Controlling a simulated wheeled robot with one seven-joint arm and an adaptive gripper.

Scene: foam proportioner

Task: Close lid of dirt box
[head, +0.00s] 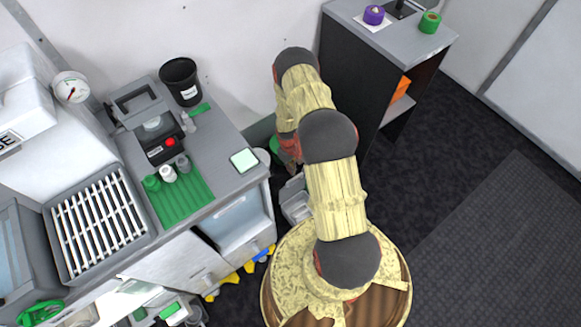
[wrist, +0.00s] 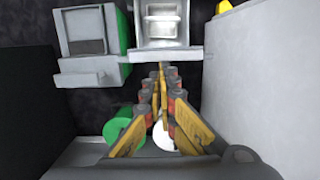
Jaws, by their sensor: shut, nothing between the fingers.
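In the wrist view, a light grey open-topped box (wrist: 165,22) lies just beyond my gripper, with a flat ledge (wrist: 168,55) along its near side. A darker grey box (wrist: 88,25) with a green side stands to its left. Neither carries a readable label, so I cannot tell for certain which is the dirt box. In the head view, a small grey box (head: 297,208) sits low beside the counter, partly hidden by my arm. My gripper (wrist: 161,68) is shut and empty, its tips at or near the ledge; contact is unclear. It also shows in the head view (head: 291,165), partly covered.
A green round container (wrist: 124,127) and a white round one (wrist: 163,137) show near my gripper's base. A pale wall or cabinet side (wrist: 255,80) stands close on the right. The grey counter (head: 225,150) is left of my arm, a black shelf unit (head: 350,70) behind it.

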